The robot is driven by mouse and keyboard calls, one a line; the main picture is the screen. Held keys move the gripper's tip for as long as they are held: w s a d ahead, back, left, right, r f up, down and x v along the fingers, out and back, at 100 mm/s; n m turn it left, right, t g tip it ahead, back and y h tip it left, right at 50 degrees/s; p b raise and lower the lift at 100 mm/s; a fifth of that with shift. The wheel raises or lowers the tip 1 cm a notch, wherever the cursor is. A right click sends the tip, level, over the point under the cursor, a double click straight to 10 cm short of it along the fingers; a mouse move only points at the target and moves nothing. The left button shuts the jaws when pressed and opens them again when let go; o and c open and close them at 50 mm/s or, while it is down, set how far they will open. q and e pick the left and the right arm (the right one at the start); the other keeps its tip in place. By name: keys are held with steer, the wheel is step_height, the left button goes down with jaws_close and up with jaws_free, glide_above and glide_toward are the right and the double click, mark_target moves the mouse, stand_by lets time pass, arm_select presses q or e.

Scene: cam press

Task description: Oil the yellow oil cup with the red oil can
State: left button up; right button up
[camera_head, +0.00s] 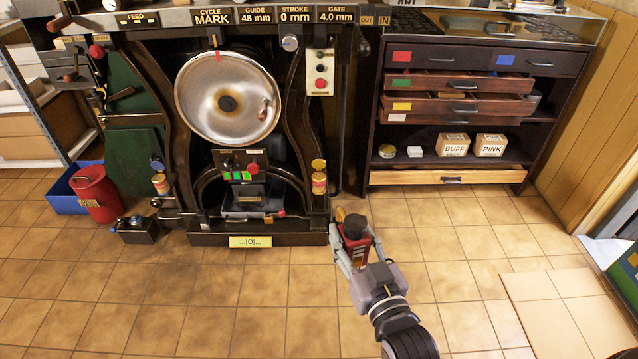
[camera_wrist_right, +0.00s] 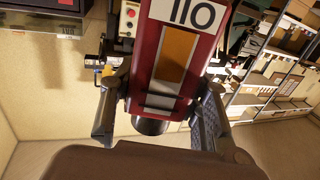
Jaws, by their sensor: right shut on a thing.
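My right gripper (camera_head: 352,246) is shut on the red oil can (camera_head: 358,240) low in front of the press's right foot. The can's black top (camera_head: 355,225) points up towards the head camera. In the right wrist view the red can (camera_wrist_right: 145,75) sits between both fingers, its lettering upside down. My left gripper is not in view.
The press has a large round metal plate (camera_head: 228,98). A red bin (camera_head: 97,193), a blue box (camera_head: 66,190) and a dark battery-like box (camera_head: 136,229) stand at left. A drawer cabinet (camera_head: 376,105) stands at right. The tiled floor in front is mostly clear.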

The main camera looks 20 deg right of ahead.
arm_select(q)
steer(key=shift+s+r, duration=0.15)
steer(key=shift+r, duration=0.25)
arm_select(e)
steer(key=shift+f, duration=0.4)
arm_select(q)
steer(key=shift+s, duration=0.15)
arm_select(e)
steer(key=shift+f, duration=0.15)
arm_select(q)
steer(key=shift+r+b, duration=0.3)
steer(key=shift+b, duration=0.05)
arm_select(e)
steer(key=shift+f, duration=0.2)
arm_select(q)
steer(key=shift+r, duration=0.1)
arm_select(e)
steer(key=shift+f, duration=0.25)
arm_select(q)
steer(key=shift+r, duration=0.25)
arm_select(e)
steer(key=shift+f, duration=0.1)
stand_by(0.4)
